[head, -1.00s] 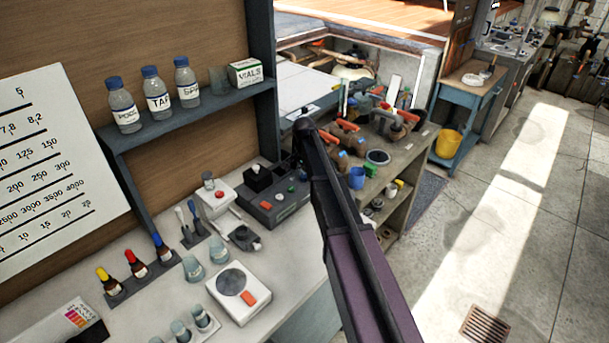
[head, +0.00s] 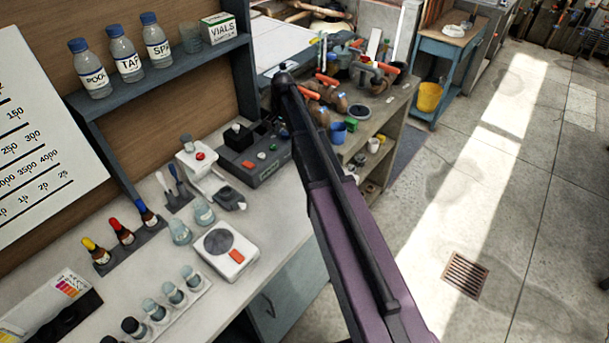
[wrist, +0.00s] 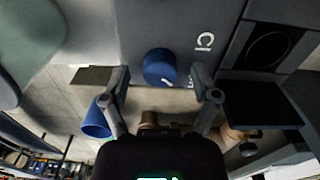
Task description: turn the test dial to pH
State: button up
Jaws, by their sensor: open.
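The test dial (wrist: 160,67) is a round blue knob with a white pointer mark, on the face of a grey unit (wrist: 150,25). The pointer mark lies toward the lower right in the wrist view. A white "Cl" label shows turned on its side, right of the knob. Another white label is mostly hidden behind the right finger, so I cannot read it. My gripper (wrist: 160,78) is open, with one finger on each side of the knob. In the head view the grey unit (head: 262,172) stands on the bench, partly behind my arm.
The white bench (head: 120,225) also holds a scale (head: 218,242), a dropper bottle rack (head: 135,250) and several vials. A blue cup (head: 338,132) stands on the neighbouring bench. A shelf (head: 150,92) with bottles hangs above.

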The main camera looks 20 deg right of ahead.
aim_at(286, 133)
jog(key=shift+n, duration=0.3)
jog(key=n, duration=1.5)
notch_tip(286, 133, up, 14)
jog(key=p, duration=1.4)
jog(key=s+f+m+b, duration=0.2)
jog(key=s+f+b, duration=0.1)
jog(key=s, duration=0.7)
jog(key=s+f+m+b, duration=0.2)
jog(key=s+f+b, duration=0.1)
jog(key=s, duration=0.7)
jog(key=s+f+m+b, duration=0.2)
jog(key=s+f+b, duration=0.2)
jog(key=s, duration=0.6)
jog(key=shift+f, duration=0.15)
jog(key=shift+d, duration=0.1)
